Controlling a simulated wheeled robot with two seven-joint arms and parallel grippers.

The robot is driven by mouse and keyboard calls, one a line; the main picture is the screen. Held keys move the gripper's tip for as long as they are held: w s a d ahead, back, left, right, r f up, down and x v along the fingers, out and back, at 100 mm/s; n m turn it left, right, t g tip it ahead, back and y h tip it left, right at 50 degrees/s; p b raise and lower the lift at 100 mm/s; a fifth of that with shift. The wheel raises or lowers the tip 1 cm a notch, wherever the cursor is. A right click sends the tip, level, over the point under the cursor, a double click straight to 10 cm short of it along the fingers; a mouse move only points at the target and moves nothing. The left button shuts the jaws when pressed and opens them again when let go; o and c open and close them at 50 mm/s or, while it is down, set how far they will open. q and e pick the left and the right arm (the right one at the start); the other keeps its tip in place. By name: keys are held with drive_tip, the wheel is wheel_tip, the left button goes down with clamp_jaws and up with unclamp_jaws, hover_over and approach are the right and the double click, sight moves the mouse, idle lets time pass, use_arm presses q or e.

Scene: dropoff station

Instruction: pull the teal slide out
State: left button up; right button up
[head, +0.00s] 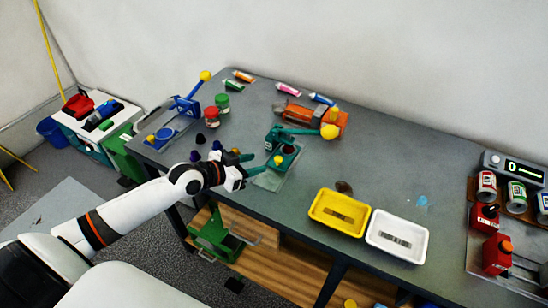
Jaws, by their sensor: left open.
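A teal press-like device (283,136) stands on the grey table, with a teal lever ending in a yellow ball (329,131). Low on its front is a teal slide (286,158) with a small yellow knob (278,160). A dark round spot shows on the slide, partly under the lever. My left gripper (251,164) reaches in from the left, just left of the slide and knob. Its fingers are apart and point toward the knob, with nothing seen between them. A pale plate under the device is partly hidden by the fingers. My right gripper is not in view.
A blue device (187,107) stands to the left and an orange one (300,117) behind. Red and green jars (222,101) stand behind the gripper. Yellow (318,220) and white trays (379,246) lie to the right. The table's front edge runs below my gripper.

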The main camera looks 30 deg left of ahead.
sight(277, 158)
use_arm(q)
drive_tip(key=x, duration=0.6)
drive_tip(key=shift+w+d+f, duration=0.15)
drive_tip(key=shift+w, duration=0.2)
drive_tip(key=shift+w+d+f, duration=0.25)
drive_tip(key=shift+w, duration=0.35)
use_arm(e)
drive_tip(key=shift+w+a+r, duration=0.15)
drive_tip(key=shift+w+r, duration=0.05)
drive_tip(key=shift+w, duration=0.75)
use_arm(q)
drive_tip(key=shift+c, duration=0.3)
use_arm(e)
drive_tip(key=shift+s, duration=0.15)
use_arm(q)
clamp_jaws()
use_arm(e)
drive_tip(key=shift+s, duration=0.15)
